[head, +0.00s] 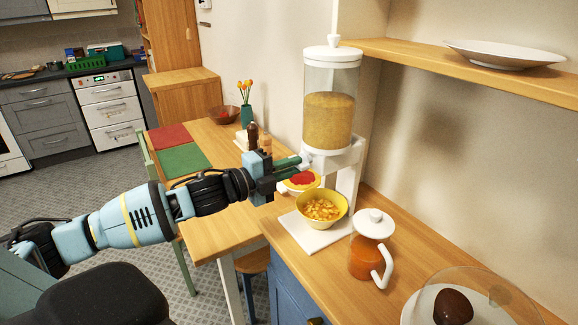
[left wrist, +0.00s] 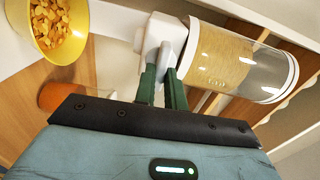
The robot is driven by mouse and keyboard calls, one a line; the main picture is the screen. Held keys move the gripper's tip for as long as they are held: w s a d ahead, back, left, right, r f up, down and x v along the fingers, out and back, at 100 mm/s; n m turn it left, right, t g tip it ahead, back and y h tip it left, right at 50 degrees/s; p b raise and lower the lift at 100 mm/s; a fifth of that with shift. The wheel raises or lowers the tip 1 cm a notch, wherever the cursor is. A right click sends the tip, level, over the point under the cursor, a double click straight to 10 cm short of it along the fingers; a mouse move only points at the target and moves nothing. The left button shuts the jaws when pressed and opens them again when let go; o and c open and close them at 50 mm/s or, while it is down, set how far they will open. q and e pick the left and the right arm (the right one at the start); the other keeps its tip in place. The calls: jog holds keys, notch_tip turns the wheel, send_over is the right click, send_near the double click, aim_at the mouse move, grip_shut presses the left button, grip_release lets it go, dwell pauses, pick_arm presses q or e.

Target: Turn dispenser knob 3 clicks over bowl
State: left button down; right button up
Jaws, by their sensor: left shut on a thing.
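The cereal dispenser (head: 328,118) is a clear cylinder with a white lid, holding yellow grains, on a white stand on the counter. A yellow bowl (head: 325,224) holding yellow-orange flakes sits below it on a white base. It also shows at the top left of the left wrist view (left wrist: 78,30). My left gripper (head: 298,161) is at the dispenser's neck. In the left wrist view its green fingers (left wrist: 161,72) are shut on the white knob (left wrist: 162,38), beside the clear cylinder (left wrist: 225,62). The fingers partly hide the knob. My right gripper is out of view.
A lidded jug of orange liquid (head: 368,262) stands right of the bowl. A glass dome (head: 480,285) covers a dark item at the front right. A wooden shelf (head: 420,61) is above right. A yellow-rimmed dish with red contents (head: 302,180) is behind the bowl.

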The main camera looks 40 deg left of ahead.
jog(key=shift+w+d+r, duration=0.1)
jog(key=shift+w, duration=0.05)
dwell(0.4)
pick_arm(q)
jog(key=c, duration=1.5)
grip_release()
jog(key=shift+o, duration=0.2)
jog(key=shift+s, duration=0.1)
